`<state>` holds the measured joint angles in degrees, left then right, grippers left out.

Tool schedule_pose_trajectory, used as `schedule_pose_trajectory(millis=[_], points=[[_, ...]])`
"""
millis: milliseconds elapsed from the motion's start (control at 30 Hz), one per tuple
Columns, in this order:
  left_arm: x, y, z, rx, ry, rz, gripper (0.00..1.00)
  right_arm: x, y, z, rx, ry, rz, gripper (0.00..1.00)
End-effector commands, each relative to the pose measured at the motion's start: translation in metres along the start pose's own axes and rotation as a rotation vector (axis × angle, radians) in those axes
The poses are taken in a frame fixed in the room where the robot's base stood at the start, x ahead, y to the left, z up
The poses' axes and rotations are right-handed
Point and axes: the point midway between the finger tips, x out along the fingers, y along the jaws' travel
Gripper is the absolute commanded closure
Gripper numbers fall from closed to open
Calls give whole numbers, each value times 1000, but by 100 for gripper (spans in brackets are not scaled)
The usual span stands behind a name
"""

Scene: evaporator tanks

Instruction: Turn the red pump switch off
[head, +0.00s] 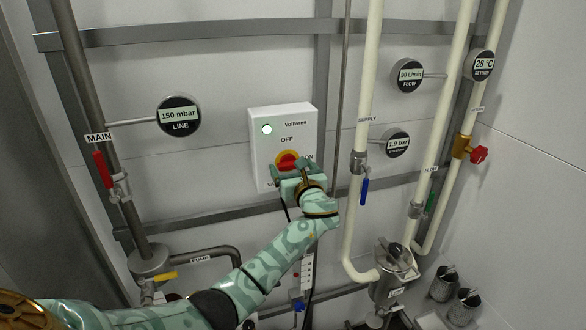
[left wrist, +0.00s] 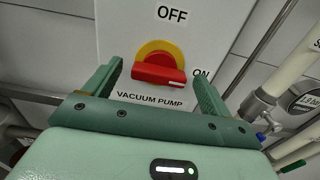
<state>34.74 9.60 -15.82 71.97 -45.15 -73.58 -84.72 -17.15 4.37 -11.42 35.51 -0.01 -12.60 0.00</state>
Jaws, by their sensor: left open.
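The red pump switch (head: 287,160) is a red rotary handle on a yellow disc, on a white box (head: 260,150) on the wall. In the left wrist view the red handle (left wrist: 158,74) lies nearly level, its white mark at the right end towards ON. OFF is printed above the disc and VACUUM PUMP below it. My left gripper (head: 295,172) is in front of the box's lower part. In the left wrist view my left gripper (left wrist: 157,80) is open, one finger on each side of the handle and apart from it. My right gripper is not in view.
A small lamp (head: 267,129) on the box glows pale green. A red-handled MAIN valve (head: 103,170) is on the left. The supply pipe (head: 362,120) with a blue handle (head: 365,191) stands right of the box. A LINE gauge (head: 179,116) is left of it.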

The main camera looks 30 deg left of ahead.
Motion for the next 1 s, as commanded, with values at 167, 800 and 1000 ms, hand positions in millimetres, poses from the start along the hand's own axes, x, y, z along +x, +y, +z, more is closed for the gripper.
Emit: schedule_pose_trajectory(millis=[167,800,1000], points=[[0,0,0,0,0,0,22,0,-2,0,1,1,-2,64],[-1,0,-2,-100,2,-1,61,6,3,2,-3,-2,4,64],[-1,1,-3,-253,2,-1,61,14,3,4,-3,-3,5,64]])
